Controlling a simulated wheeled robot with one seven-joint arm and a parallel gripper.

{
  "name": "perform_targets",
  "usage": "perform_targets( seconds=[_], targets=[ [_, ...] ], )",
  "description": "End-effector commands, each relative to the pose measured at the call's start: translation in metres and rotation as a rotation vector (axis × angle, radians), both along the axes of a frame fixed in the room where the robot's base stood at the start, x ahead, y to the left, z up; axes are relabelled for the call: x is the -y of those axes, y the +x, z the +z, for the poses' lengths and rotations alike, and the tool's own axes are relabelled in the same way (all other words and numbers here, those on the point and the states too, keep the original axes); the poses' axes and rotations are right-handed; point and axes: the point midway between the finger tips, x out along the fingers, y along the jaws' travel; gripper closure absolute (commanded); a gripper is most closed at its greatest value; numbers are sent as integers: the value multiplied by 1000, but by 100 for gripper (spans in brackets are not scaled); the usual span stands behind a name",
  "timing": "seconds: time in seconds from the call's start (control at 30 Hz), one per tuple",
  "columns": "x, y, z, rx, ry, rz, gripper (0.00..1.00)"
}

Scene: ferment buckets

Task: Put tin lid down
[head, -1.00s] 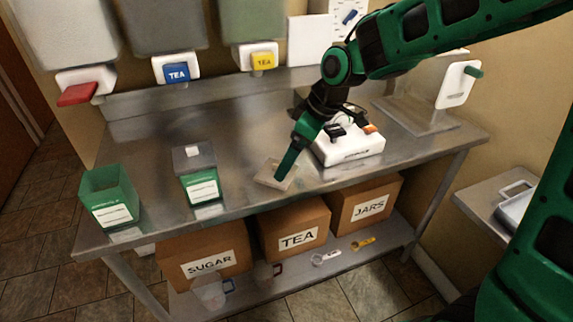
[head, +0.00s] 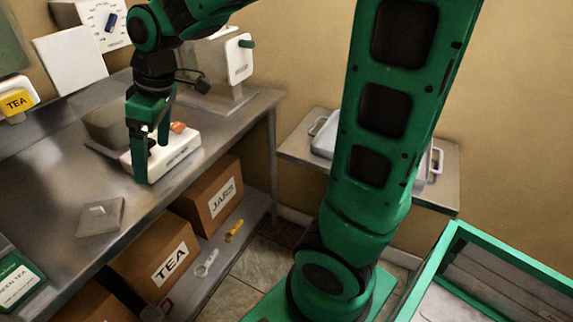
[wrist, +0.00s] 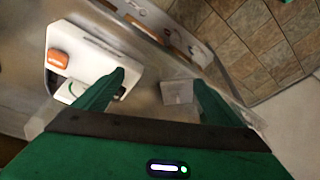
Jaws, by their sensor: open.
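The tin lid (head: 101,216) is a flat grey square plate with a small pale knob. It lies flat on the steel table, left of and nearer than the white scale (head: 163,152) in the head view. In the wrist view the lid (wrist: 177,92) lies on the table beyond the fingers, close to the right one. My gripper (head: 152,172) is open and empty, above the table by the front of the scale and apart from the lid. In the wrist view the gripper (wrist: 160,82) has its fingers spread wide, the left one overlapping the scale (wrist: 92,62).
A green tin (head: 17,280) stands at the left picture edge. Boxes marked TEA (head: 160,262) and JARS (head: 212,190) sit on the shelf below. A side table (head: 300,150) with a metal tray is at the right. The table around the lid is clear.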

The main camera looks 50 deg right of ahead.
Motion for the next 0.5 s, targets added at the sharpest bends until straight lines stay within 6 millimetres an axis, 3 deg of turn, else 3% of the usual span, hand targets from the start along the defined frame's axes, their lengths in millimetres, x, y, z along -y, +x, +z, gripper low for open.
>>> perform_targets(
  seconds=[0.03, 0.1, 0.2, 0.33, 0.4, 0.5],
  targets=[
    [39, -16, -2, -28, -15, -138, 10],
    [91, -46, -8, -80, -36, -351, 10],
    [154, -100, -19, -158, -55, -656, 10],
    [203, -172, -33, -249, -61, -999, 10],
    [216, -202, -39, -286, -61, -1134, 10],
    [224, -229, -45, -322, -58, -1254, 10]
  ],
)
